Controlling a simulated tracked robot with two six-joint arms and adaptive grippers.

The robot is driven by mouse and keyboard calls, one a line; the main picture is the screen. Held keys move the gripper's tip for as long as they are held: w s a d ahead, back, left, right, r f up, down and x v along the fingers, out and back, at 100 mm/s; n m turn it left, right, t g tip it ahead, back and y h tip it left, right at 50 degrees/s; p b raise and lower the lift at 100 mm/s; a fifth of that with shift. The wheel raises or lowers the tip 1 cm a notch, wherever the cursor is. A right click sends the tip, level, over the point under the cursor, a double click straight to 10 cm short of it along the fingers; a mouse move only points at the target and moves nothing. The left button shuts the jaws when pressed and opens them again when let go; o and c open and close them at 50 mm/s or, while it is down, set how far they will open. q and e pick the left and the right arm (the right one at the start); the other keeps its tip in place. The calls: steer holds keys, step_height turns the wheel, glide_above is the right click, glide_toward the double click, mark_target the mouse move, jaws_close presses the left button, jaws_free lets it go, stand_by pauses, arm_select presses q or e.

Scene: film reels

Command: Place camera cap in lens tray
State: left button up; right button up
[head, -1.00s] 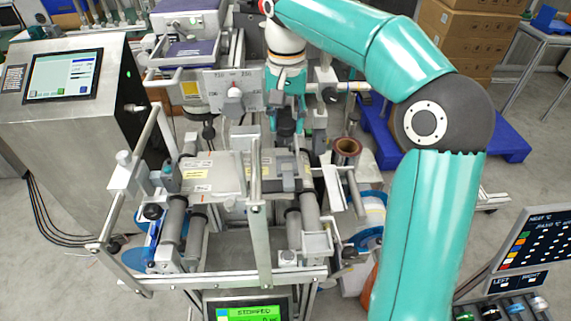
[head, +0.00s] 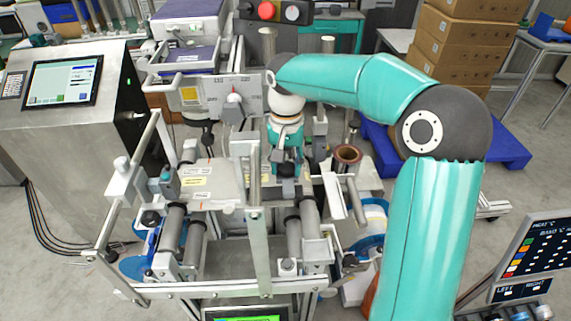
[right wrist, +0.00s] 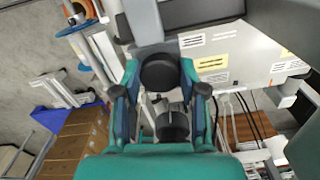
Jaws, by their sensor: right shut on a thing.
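My right gripper (head: 287,168) reaches in over the middle of the machine, pointing down. The right wrist view shows its two dark-padded fingers (right wrist: 160,84) closed on a black round piece (right wrist: 160,72), which may be the camera cap. In the head view, the gripper and the parts below it hide most of this piece. A second dark cylinder (right wrist: 172,125) lies farther back between the fingers in the wrist view; I cannot tell what it is. I cannot make out a lens tray with certainty. My left gripper is not in view.
Metal uprights (head: 254,255) and rollers (head: 174,228) stand close around the gripper. A pale labelled plate (head: 207,182) lies to its left and a brown-rimmed reel core (head: 347,155) to its right. A screen cabinet (head: 62,130) stands at left.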

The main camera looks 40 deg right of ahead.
mark_target(286, 167)
steer(key=o, duration=0.9)
steer(key=shift+o, duration=0.2)
steer(key=shift+r, duration=0.15)
step_height(286, 167, up, 12)
steer(key=p, duration=0.1)
